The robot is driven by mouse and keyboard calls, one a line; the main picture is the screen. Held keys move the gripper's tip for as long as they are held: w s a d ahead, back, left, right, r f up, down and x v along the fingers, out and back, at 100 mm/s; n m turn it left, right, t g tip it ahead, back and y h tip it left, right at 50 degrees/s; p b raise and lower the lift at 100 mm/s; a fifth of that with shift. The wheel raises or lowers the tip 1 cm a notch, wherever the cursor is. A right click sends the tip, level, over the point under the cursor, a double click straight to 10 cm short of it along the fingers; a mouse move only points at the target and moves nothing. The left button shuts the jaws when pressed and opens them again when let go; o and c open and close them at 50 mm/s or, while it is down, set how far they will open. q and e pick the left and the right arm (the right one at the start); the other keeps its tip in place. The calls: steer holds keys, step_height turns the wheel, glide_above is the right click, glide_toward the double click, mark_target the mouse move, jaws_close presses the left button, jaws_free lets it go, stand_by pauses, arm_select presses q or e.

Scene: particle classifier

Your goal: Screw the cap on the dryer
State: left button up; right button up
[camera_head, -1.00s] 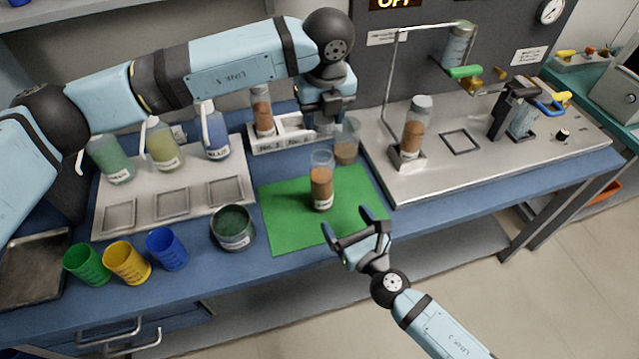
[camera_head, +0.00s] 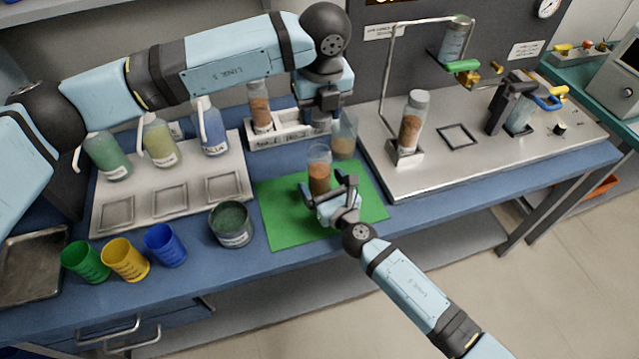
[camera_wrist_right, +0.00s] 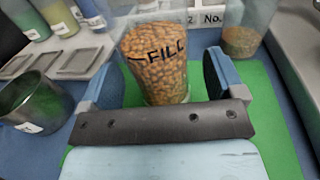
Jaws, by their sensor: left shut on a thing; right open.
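A clear cylinder of brown pellets (camera_head: 319,170), probably the dryer, stands upright on a green mat (camera_head: 281,222). No cap shows on its top. In the right wrist view the cylinder (camera_wrist_right: 158,65) bears the marking "FILL" and stands between the fingers. My right gripper (camera_head: 332,186) is open, with its fingers on either side of the cylinder's lower part. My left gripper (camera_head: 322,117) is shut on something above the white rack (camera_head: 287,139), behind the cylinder. What it holds is too hidden to make out; I cannot tell if it is the cap.
Another pellet cylinder (camera_head: 259,105) stands in the rack, and a clear beaker (camera_head: 343,140) stands right of it. A dark green-filled pot (camera_head: 231,225) is left of the mat. A steel tray stand with a capped cylinder (camera_head: 412,122) is to the right. Coloured cups (camera_head: 125,260) stand front left.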

steer(key=shift+x, duration=0.85)
steer(key=c, duration=1.4)
arm_select(q)
glide_above(319, 150)
steer(key=shift+s+d+f, duration=0.1)
steer(key=shift+f, duration=1.15)
steer(key=shift+s+f, duration=0.1)
steer(key=shift+f, duration=1.15)
steer(key=shift+f, duration=0.15)
steer(key=shift+f, duration=0.75)
steer(key=shift+f, duration=0.55)
